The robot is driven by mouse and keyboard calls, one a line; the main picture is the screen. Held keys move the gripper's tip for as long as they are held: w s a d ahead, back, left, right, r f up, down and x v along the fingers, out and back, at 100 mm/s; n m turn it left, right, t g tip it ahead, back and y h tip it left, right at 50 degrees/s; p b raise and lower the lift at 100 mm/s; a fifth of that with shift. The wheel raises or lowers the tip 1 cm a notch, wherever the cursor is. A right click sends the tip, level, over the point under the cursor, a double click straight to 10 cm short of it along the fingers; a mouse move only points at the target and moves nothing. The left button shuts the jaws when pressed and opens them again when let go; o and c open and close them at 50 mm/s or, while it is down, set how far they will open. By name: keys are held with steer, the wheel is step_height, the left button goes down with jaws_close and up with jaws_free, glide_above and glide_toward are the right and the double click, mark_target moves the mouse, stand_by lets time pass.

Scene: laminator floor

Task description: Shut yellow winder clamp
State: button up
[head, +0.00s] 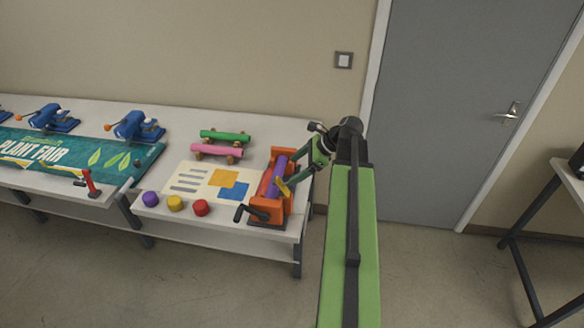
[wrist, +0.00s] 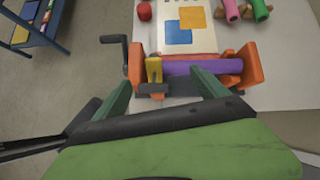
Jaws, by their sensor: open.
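The winder (head: 288,207) is an orange frame with a purple roll and a black crank, at the right end of the table. Its yellow clamp (head: 283,187) is a small yellow piece at the roll's front side. In the wrist view the yellow clamp (wrist: 154,70) stands near the left end of the purple roll (wrist: 195,67), by the orange end block. My gripper (wrist: 163,84) is open, its green fingers to either side of the clamp, the left one closer. I see no contact. In the head view my gripper (head: 294,181) comes in from the right, close to the clamp.
A printed sheet (head: 215,181) lies left of the winder, with purple, yellow and red knobs along the front edge. Green and pink rolls (head: 222,142) lie behind. Blue clamping tools (head: 137,125) and a banner are farther left. Floor is clear before the grey door (head: 440,100).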

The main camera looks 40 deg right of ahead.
steer(key=p+v, duration=0.4)
steer(key=v, duration=0.2)
steer(key=shift+d, duration=0.15)
steer(key=shift+s+f, duration=0.1)
stand_by(0.3)
steer(key=p+v, duration=1.3)
steer(key=v, duration=0.4)
steer(key=shift+s+d, duration=0.1)
